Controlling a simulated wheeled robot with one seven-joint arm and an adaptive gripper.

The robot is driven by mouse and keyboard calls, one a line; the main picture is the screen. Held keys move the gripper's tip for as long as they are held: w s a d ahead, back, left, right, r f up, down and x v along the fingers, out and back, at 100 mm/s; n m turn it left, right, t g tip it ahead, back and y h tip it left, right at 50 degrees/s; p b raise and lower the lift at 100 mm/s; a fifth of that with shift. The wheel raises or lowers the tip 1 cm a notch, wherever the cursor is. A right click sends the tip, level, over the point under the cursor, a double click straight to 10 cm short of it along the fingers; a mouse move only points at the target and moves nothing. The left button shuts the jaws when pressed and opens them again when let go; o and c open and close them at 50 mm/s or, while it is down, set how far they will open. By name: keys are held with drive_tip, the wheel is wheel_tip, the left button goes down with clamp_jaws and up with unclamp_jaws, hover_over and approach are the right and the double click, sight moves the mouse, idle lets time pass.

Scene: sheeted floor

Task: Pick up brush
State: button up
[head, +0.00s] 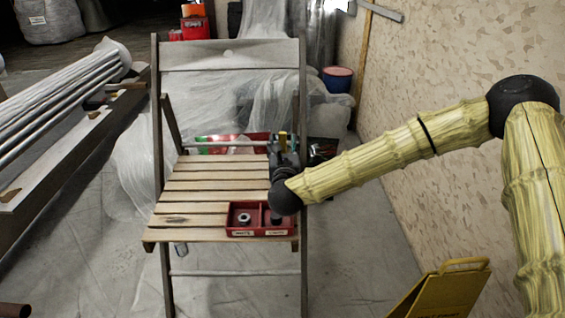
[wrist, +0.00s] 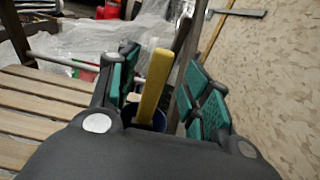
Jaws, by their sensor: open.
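A yellow handle (wrist: 152,88), seemingly the brush's, stands upright between the green-padded fingers of my gripper (wrist: 165,84) in the wrist view. It is nearer the left finger, and a gap shows on its right. The fingers are open. The lower end of the handle and any bristles are hidden by the gripper body. In the head view, my gripper (head: 285,152) is at the right edge of the wooden chair's seat, with a small yellow bit of the handle (head: 283,139) showing at its tip.
The slatted folding chair (head: 205,186) has a red tray (head: 232,231) with round parts at its front edge. A board-covered wall (head: 460,60) is on the right. A yellow folded sign (head: 445,292) stands front right. Metal pipes (head: 60,95) lie on the left.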

sight(283, 140)
drive_tip(key=shift+w+b, duration=0.5)
drive_tip(key=shift+w, duration=1.55)
clamp_jaws()
